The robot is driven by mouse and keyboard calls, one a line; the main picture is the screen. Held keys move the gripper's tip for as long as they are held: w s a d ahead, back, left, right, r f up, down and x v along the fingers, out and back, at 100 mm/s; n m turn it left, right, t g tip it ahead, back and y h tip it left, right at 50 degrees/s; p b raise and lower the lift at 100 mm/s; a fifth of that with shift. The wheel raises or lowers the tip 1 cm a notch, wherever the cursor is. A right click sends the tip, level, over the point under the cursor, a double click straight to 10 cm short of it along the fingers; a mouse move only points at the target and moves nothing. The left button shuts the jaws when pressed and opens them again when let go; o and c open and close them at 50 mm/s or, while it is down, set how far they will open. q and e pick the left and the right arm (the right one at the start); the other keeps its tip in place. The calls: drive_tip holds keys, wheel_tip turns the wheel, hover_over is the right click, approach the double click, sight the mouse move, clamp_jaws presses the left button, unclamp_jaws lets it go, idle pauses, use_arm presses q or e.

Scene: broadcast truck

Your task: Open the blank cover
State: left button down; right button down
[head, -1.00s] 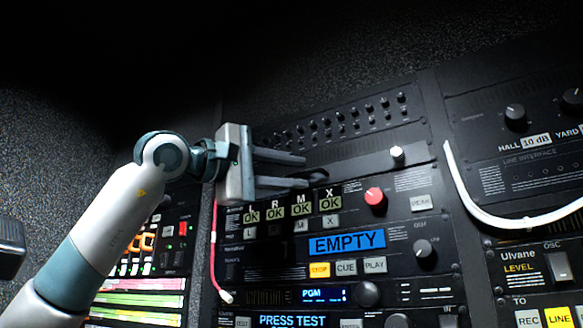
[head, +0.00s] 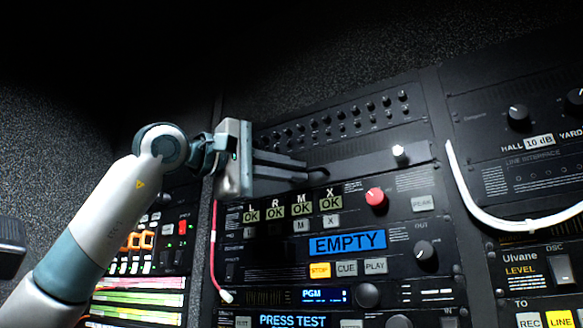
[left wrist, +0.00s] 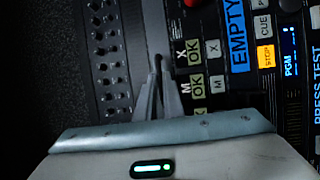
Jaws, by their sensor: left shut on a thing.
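The blank cover (head: 368,160) is a plain dark strip in the rack, below the panel of small knobs and above the row of OK displays. A bright knob (head: 398,152) stands at its right end. My left gripper (head: 316,174) reaches in from the left, and its fingers are closed together at the left part of the cover. In the left wrist view the fingertips (left wrist: 157,62) meet at the cover strip (left wrist: 146,22). The small part they grip is mostly hidden by the fingers. The cover looks in place in the rack. My right gripper is not in view.
Below the cover are a red knob (head: 375,196), the blue EMPTY display (head: 347,243) and several buttons. A white cable (head: 470,200) loops at the right, and a red cable (head: 213,250) hangs at the left beside my arm.

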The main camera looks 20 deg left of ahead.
use_arm(q)
drive_tip(key=shift+s+r+n+g+y+p, duration=0.15)
drive_tip(key=shift+r+n+g+y+p, duration=0.55)
drive_tip(key=shift+g+p, duration=0.75)
drive_tip(key=shift+s+r+n+g+y+p, duration=0.1)
drive_tip(key=shift+r+n+g+y+p, duration=0.3)
drive_tip(key=shift+r+g+y+p, duration=0.95)
drive_tip(key=shift+f+h+p, duration=0.35)
drive_tip(key=shift+h+p, duration=0.05)
drive_tip(key=shift+h, duration=0.15)
drive_tip(key=c, duration=1.9)
unclamp_jaws()
drive_tip(key=shift+a, duration=0.1)
